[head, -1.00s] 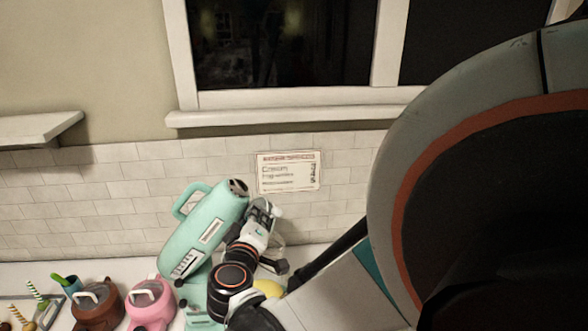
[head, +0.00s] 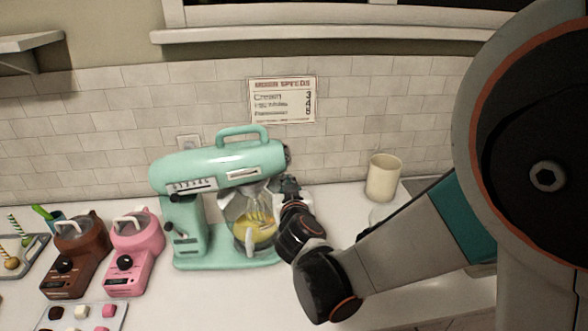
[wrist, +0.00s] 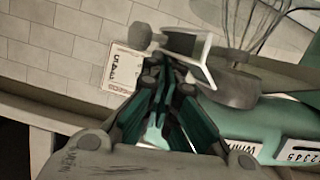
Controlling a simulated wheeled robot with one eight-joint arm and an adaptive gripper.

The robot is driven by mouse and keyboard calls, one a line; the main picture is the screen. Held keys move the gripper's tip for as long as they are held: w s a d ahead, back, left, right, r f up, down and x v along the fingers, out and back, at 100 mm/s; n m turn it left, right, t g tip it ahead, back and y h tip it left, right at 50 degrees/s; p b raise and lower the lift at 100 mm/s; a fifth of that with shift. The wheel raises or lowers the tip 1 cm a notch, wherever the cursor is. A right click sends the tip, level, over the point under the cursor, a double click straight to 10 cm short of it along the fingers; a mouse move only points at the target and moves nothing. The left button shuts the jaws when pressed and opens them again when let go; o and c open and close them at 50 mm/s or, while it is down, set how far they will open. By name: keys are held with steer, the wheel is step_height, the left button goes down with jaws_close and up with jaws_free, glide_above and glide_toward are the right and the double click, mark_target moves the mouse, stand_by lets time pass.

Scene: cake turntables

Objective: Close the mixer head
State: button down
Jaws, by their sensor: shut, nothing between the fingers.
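The mint-green stand mixer stands on the counter, its mixer head (head: 222,165) lowered to roughly level over the bowl (head: 242,236). The wire whisk (head: 262,205) reaches down into the bowl, which holds something yellow. My gripper (head: 289,187) is at the right, front end of the mixer head, partly hidden by my own wrist. In the wrist view my gripper's dark fingers (wrist: 165,72) are shut and empty, with the mixer head (wrist: 275,128) beside them at the right. I cannot tell whether the fingers touch the head.
A pink appliance (head: 134,255) and a brown one (head: 76,255) stand left of the mixer. A tray of small sweets (head: 70,318) lies at the front left. A cream canister (head: 383,178) stands behind my arm. A speed sign (head: 283,100) hangs on the tiled wall.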

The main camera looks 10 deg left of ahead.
steer(key=shift+m, duration=0.6)
step_height(320, 180, down, 4)
steer(key=b, duration=0.2)
steer(key=shift+b, duration=0.3)
steer(key=shift+s+d+f, duration=0.1)
steer(key=shift+s, duration=0.05)
